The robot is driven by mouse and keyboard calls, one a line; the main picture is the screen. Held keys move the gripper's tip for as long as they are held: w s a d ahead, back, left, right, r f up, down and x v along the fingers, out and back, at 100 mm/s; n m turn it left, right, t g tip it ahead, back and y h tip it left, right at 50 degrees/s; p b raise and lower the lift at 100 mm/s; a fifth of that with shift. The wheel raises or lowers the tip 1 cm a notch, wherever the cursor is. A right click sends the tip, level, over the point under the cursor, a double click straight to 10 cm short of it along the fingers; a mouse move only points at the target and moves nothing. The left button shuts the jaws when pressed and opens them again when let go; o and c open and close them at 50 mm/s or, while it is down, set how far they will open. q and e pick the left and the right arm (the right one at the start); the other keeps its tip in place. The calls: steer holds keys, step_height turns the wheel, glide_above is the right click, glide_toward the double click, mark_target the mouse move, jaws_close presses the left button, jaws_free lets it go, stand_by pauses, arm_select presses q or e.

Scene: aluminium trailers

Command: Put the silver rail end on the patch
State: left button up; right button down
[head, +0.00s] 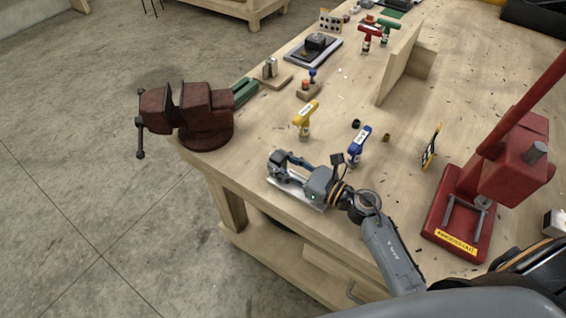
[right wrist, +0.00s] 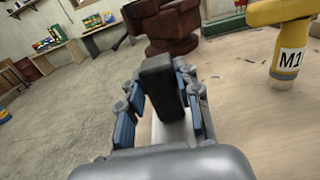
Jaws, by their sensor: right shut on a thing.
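My right gripper (head: 281,160) is low over the front left of the workbench, and its fingers (right wrist: 158,92) are shut on a piece. In the right wrist view the piece shows a dark upright block (right wrist: 160,72) between the fingers, with a pale silver part (right wrist: 177,134) below it. I take it to be the silver rail end. In the head view a silver strip (head: 311,201) shows under the gripper; the gripper hides most of it. I cannot tell whether it touches the bench. I cannot make out the patch for certain. My left gripper is not in view.
A red vise (head: 205,115) stands at the bench's left corner. A red press (head: 465,205) stands at the right. The bench's front edge is close to the gripper.

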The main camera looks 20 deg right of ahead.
steer(key=c, duration=1.4)
jaws_free()
steer(key=shift+f, duration=0.15)
steer(key=o, duration=0.5)
steer(key=shift+c, duration=0.2)
steer(key=shift+r, duration=0.2)
steer(key=b+v, duration=0.3)
steer(key=v, duration=0.8)
steer(key=shift+f+b, duration=0.15)
steer(key=shift+b, duration=0.25)
steer(key=shift+s+d, duration=0.35)
steer(key=shift+s, duration=0.05)
